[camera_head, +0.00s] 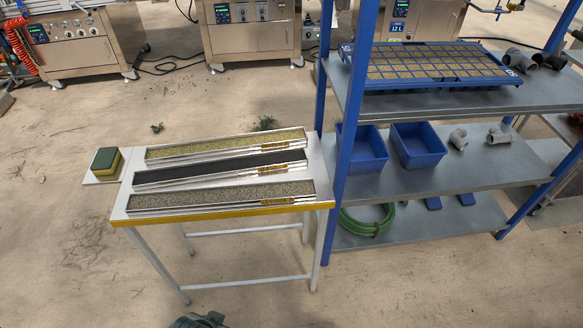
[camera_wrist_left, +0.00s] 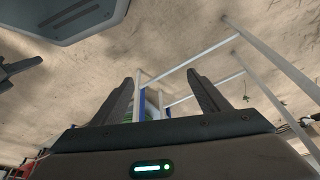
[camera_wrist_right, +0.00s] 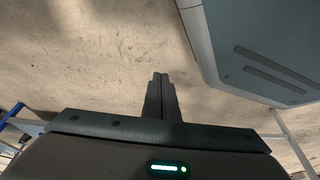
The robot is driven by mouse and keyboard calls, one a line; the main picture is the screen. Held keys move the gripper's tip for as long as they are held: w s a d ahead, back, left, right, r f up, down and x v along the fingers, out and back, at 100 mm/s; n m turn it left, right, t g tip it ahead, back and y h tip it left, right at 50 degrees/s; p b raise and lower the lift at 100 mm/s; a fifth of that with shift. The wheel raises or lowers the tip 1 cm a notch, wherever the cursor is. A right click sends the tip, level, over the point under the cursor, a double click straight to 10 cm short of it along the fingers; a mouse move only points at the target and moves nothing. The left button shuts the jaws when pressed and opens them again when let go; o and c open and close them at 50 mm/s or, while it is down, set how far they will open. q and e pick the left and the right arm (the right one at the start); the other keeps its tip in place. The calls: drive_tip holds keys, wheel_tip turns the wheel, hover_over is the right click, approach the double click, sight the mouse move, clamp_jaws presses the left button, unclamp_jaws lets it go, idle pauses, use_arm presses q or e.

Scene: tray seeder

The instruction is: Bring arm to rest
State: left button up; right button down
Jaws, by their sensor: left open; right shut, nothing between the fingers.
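My left gripper (camera_wrist_left: 165,95) shows in the left wrist view with its two fingers spread apart and nothing between them. White table legs and floor show beyond it. My right gripper (camera_wrist_right: 160,78) shows in the right wrist view with its fingers together and nothing held, over bare floor. In the head view neither gripper's fingers show; only a small dark part of mine is at the bottom edge. The white table (camera_head: 120,208) with a yellow front edge stands ahead.
Three long trays lie on the table: yellowish (camera_head: 225,144), black (camera_head: 220,169) and grey speckled (camera_head: 220,196). A green-yellow sponge (camera_head: 105,163) sits at its left. A blue shelf rack (camera_head: 341,150) holds a celled tray (camera_head: 430,65), blue bins (camera_head: 418,146) and a green hose (camera_head: 366,224). Floor in front is clear.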

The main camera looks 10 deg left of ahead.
use_arm(q)
wheel_tip(320, 180, down, 22)
drive_tip(key=s+d+t+p, duration=0.1)
drive_tip(key=d+p, duration=0.1)
drive_tip(key=shift+s+f+h, duration=0.15)
drive_tip(key=shift+s+h, duration=0.25)
use_arm(e)
drive_tip(key=shift+w+a+r+t+y, duration=0.15)
drive_tip(key=shift+w+a+r+t, duration=0.25)
drive_tip(key=shift+w+a, duration=0.15)
drive_tip(key=shift+w+a+r+t+y, duration=0.15)
drive_tip(key=shift+w+a+r+t, duration=0.1)
drive_tip(key=shift+w+a+t, duration=0.25)
use_arm(q)
drive_tip(key=shift+d, duration=0.1)
use_arm(e)
drive_tip(key=shift+s, duration=0.15)
drive_tip(key=shift+w+r, duration=0.1)
drive_tip(key=shift+w, duration=0.25)
drive_tip(key=shift+s, duration=0.15)
